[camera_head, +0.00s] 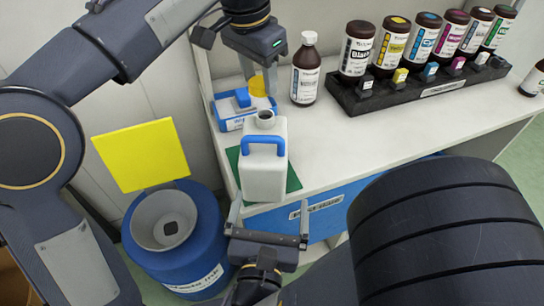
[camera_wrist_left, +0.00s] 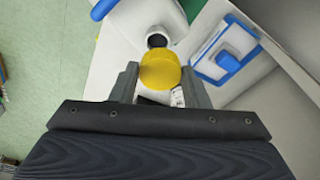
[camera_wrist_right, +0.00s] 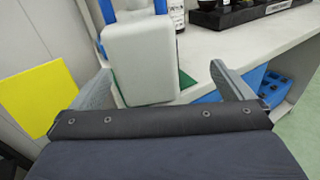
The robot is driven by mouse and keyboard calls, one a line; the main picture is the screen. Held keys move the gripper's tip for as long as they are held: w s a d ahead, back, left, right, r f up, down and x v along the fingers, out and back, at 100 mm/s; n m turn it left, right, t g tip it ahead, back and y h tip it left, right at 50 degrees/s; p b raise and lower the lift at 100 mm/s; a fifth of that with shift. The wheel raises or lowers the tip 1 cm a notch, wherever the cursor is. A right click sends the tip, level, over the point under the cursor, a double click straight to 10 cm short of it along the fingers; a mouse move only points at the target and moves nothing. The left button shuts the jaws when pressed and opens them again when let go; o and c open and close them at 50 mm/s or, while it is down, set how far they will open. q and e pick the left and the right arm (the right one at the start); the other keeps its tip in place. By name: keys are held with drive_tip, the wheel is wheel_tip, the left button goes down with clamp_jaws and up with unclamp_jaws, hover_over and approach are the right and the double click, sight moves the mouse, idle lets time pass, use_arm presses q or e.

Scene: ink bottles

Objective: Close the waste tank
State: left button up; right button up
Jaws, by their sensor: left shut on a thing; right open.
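The waste tank (camera_head: 178,245) is a blue drum on the floor at the lower left in the head view. Its yellow lid (camera_head: 140,155) stands raised behind a grey funnel opening (camera_head: 164,219); the lid also shows at the left in the right wrist view (camera_wrist_right: 38,98). My left gripper (camera_head: 258,88) is shut on a yellow cap (camera_wrist_left: 160,72), held above the counter near the open neck of a white jug. My right gripper (camera_head: 268,238) is open and empty, in front of the jug and to the right of the drum.
The white jug (camera_head: 264,170) with a blue handle stands on a green mat (camera_head: 293,182) at the counter's edge. A brown bottle (camera_head: 305,72) and a black rack (camera_head: 400,95) of several ink bottles stand on the white counter (camera_head: 350,145).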

sight(264, 161)
use_arm(q)
drive_tip(key=shift+d+r, duration=0.15)
drive_tip(key=shift+d, duration=0.15)
drive_tip(key=shift+r, duration=0.15)
use_arm(e)
drive_tip(key=shift+s+a+f+n+t+y, duration=0.15)
drive_tip(key=shift+a+n+t+y, duration=0.25)
drive_tip(key=shift+a+n+y, duration=0.45)
drive_tip(key=w, duration=0.8)
drive_tip(key=w+d, duration=0.1)
drive_tip(key=w, duration=0.3)
drive_tip(key=c, duration=1.2)
use_arm(q)
drive_tip(key=shift+f, duration=2.5)
